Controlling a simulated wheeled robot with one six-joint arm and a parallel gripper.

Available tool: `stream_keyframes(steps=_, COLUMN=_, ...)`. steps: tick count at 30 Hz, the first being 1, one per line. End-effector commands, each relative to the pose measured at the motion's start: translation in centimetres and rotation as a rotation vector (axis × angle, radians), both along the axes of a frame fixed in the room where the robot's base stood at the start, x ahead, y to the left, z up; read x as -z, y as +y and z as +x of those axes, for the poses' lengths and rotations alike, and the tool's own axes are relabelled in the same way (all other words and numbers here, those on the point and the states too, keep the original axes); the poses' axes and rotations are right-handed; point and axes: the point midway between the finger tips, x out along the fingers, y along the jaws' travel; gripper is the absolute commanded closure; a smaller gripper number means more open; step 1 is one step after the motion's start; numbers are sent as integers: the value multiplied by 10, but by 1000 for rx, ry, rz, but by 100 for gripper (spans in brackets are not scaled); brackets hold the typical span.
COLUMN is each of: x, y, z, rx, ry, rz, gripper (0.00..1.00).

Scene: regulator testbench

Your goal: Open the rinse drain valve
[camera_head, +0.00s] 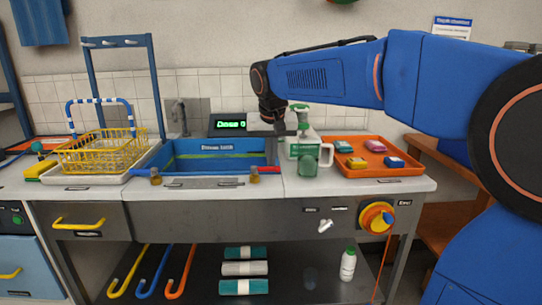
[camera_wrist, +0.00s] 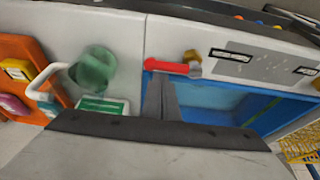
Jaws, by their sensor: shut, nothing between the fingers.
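Two small lever valves sit on the front rim of the blue sink. One has a red lever (camera_head: 263,168) on a brass body at the right; the other has a blue lever (camera_head: 140,172) at the left. Their plate's labels are too small to read, so I cannot tell which is the rinse drain valve. My gripper (camera_head: 279,142) is shut and empty, above the sink's right end. In the wrist view, my gripper (camera_wrist: 160,84) points toward the red lever (camera_wrist: 166,67), close to its free end in the picture; contact cannot be told.
The blue sink (camera_head: 205,145) has a display behind it. A green jug (camera_head: 308,165) and an orange tray (camera_head: 362,172) stand to the right. A yellow rack (camera_head: 103,153) is at the left.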

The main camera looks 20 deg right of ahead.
Motion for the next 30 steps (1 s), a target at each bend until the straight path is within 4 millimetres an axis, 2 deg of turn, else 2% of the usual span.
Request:
stream_keyframes(steps=11, x=0, y=0, z=-1, rx=12, ry=0, rz=0, gripper=100)
stream_keyframes(steps=30, x=0, y=1, z=-8, rx=144, ry=0, rz=0, gripper=100)
